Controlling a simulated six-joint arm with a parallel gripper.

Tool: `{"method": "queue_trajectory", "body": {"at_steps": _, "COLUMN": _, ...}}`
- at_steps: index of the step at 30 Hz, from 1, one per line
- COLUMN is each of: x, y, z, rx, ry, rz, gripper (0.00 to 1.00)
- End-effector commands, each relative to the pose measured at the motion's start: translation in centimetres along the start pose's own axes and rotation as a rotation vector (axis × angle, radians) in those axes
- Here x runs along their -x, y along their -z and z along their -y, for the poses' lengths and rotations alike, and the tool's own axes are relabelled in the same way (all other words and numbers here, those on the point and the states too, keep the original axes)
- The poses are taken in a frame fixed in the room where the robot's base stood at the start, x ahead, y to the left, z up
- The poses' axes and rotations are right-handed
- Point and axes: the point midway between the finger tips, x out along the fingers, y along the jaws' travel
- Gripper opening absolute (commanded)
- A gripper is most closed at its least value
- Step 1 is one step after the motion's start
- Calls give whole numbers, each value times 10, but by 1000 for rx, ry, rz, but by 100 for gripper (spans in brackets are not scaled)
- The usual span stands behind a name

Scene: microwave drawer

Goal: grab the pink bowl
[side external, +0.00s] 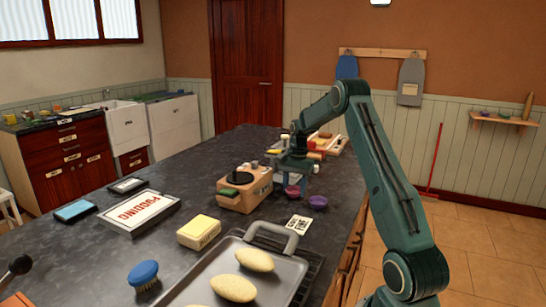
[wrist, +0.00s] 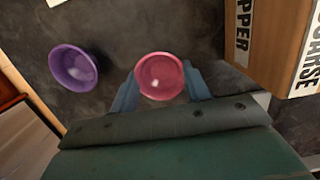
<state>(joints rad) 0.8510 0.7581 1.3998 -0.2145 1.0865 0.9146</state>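The pink bowl (side external: 292,191) sits upright on the dark counter, right below my gripper (side external: 295,182) in the side view. In the wrist view the pink bowl (wrist: 160,76) shows between the two blue-grey fingertips of my gripper (wrist: 161,82), one on each side of its near half. The gripper is open around the bowl; whether the fingertips touch it I cannot tell. A purple bowl (side external: 318,202) stands close to the right of it, and shows at the left in the wrist view (wrist: 73,68).
A wooden box (side external: 243,195) lettered on its sides stands left of the bowls; it also shows in the wrist view (wrist: 275,40). A white printed card (side external: 299,224) lies in front. A tray (side external: 290,268) with bread-like ovals is nearer. The counter's right edge is close to the purple bowl.

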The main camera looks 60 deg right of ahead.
Motion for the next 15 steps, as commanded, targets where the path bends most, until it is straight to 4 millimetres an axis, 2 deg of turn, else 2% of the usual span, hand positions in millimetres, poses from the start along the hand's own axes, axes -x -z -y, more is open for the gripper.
{"method": "queue_trajectory", "body": {"at_steps": 1, "x": 0, "y": 0, "z": 0, "rx": 0, "ry": 0, "rz": 0, "gripper": 30}}
{"method": "queue_trajectory", "body": {"at_steps": 2, "x": 0, "y": 0, "z": 0, "rx": 0, "ry": 0, "rz": 0, "gripper": 24}}
{"method": "queue_trajectory", "body": {"at_steps": 3, "x": 0, "y": 0, "z": 0, "rx": 0, "ry": 0, "rz": 0, "gripper": 23}}
{"method": "queue_trajectory", "body": {"at_steps": 15, "x": 3, "y": 0, "z": 0, "rx": 0, "ry": 2, "rz": -1, "gripper": 23}}
